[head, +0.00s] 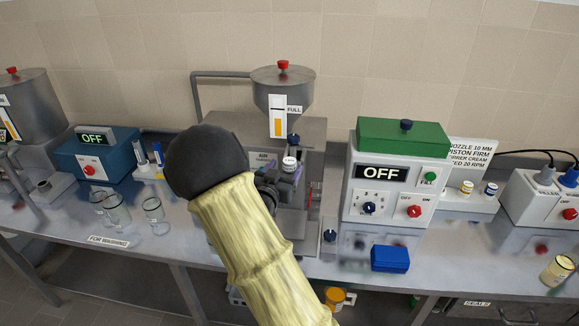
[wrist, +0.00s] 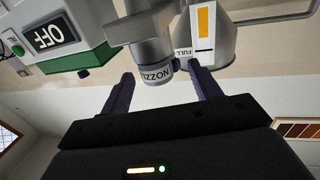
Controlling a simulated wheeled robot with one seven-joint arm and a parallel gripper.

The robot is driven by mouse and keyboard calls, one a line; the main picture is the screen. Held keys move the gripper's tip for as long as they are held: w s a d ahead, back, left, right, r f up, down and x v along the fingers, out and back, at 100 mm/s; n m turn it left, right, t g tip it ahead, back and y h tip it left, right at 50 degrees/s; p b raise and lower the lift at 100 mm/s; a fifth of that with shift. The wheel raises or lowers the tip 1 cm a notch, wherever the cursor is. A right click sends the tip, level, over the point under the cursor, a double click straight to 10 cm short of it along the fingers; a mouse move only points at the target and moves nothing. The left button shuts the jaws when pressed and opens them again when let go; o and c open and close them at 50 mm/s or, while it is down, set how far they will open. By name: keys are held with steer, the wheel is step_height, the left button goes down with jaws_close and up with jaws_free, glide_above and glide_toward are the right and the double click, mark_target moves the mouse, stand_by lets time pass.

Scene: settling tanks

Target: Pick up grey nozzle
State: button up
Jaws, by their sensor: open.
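The grey nozzle (wrist: 152,50) is a short grey cylinder with a white band lettered "NOZZ…". In the wrist view, which is upside down, its banded end lies between the two dark fingers of my gripper (wrist: 161,76). The fingers are apart, with a visible gap on both sides of the nozzle. In the head view my arm covers much of the filling machine's front. My gripper (head: 281,172) shows there only partly, beside a small white-banded piece (head: 290,162) that looks like the nozzle, below the hopper.
A steel hopper (head: 284,88) with a red knob stands above. To the right is a control box (head: 385,185) reading OFF, with a green top. A blue block (head: 390,259) lies in front of it. Glass jars (head: 117,212) and a blue box (head: 95,160) stand at left.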

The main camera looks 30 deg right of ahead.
mark_target(292, 160)
steer(key=p+x, duration=0.2)
steer(key=x, duration=0.3)
steer(key=shift+s+d, duration=0.15)
steer(key=c, duration=1.1)
